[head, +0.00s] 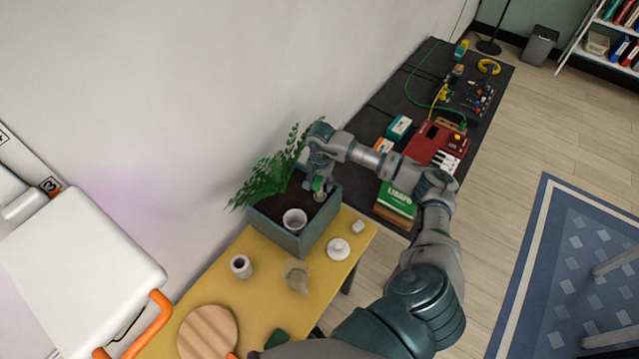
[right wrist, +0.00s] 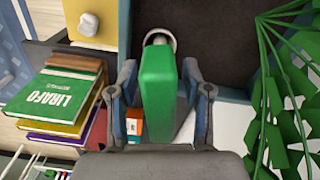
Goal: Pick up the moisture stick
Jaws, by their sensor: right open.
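The moisture stick has a green block-like head (right wrist: 158,95), large in the right wrist view. In the head view a small green part of it (head: 318,186) shows under my right gripper (head: 317,178), at the right side of the planter (head: 306,236). In the right wrist view my right gripper (right wrist: 158,85) is open, with one finger on each side of the green head. Gaps show between fingers and head. The stick's lower part is mostly hidden. A pale ring (right wrist: 160,37) shows past the head's far end. My left gripper is not in view.
The yellow table (head: 225,292) also holds a small cup (head: 241,267) and a round wooden board (head: 207,333). Books (head: 397,199) lie on the dark bench to the right.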

